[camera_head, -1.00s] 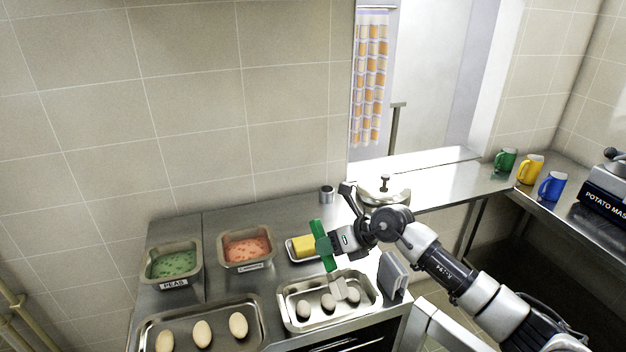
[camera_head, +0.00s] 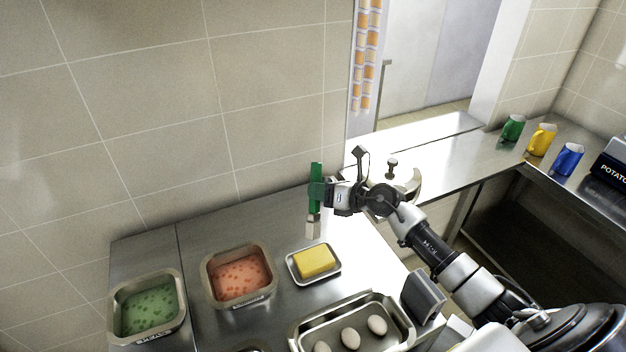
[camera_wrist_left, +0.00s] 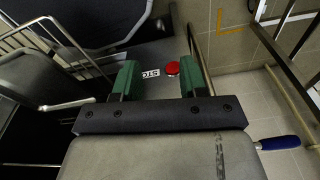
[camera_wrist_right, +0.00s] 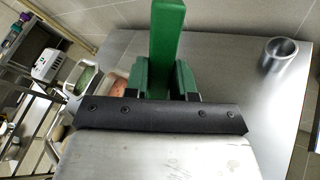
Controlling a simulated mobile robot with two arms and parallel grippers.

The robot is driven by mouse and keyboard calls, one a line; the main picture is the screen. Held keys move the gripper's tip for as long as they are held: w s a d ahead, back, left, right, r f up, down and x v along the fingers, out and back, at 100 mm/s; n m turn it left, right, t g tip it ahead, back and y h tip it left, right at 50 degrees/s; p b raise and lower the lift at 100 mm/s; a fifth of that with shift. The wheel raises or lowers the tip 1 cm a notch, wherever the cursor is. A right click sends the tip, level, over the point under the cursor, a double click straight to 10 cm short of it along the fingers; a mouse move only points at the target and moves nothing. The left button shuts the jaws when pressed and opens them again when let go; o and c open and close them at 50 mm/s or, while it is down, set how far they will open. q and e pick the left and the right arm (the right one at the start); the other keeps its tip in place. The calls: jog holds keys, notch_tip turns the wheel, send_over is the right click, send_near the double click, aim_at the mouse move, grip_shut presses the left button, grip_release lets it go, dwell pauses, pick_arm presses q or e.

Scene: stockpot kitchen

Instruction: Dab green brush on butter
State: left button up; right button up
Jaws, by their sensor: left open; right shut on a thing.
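The yellow butter block (camera_head: 315,261) lies on a small metal dish (camera_head: 297,272) on the steel counter. My right gripper (camera_head: 318,192) is shut on the green brush (camera_head: 316,174). The brush is upright with its pale bristle end (camera_head: 313,228) down, above and behind the butter, apart from it. The right wrist view shows the green handle (camera_wrist_right: 165,40) between the fingers; the bristles are hidden there. My left gripper (camera_wrist_left: 158,80) is open and empty, away from the counter, and shows only in its own wrist view.
Trays of peas (camera_head: 150,308) and orange-red food (camera_head: 238,277) stand left of the butter. A tray of pale oval pieces (camera_head: 350,338) is in front. A metal cup (camera_wrist_right: 279,55) shows in the right wrist view. Green (camera_head: 513,127), yellow (camera_head: 541,140) and blue (camera_head: 568,158) mugs stand far right.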

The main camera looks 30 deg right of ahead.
pick_arm(q)
notch_tip(320, 180, down, 6)
jog(key=s+b, duration=0.2)
jog(key=b, duration=0.3)
jog(key=shift+s+a+b, duration=0.15)
jog(key=shift+s+b, duration=0.2)
jog(key=shift+s, duration=0.05)
pick_arm(e)
jog(key=shift+s+f, duration=0.2)
jog(key=shift+f, duration=1.2)
jog(key=shift+s+f, duration=0.15)
jog(key=shift+f, duration=1.25)
pick_arm(q)
jog(key=shift+w+f+b, duration=0.1)
jog(key=shift+f+b, duration=0.3)
pick_arm(e)
jog(key=shift+f, duration=0.5)
pick_arm(q)
jog(key=shift+r, duration=0.1)
pick_arm(e)
jog(key=shift+f, duration=0.15)
pick_arm(q)
notch_tip(320, 180, up, 7)
jog(key=p, duration=0.7)
pick_arm(e)
notch_tip(320, 180, up, 7)
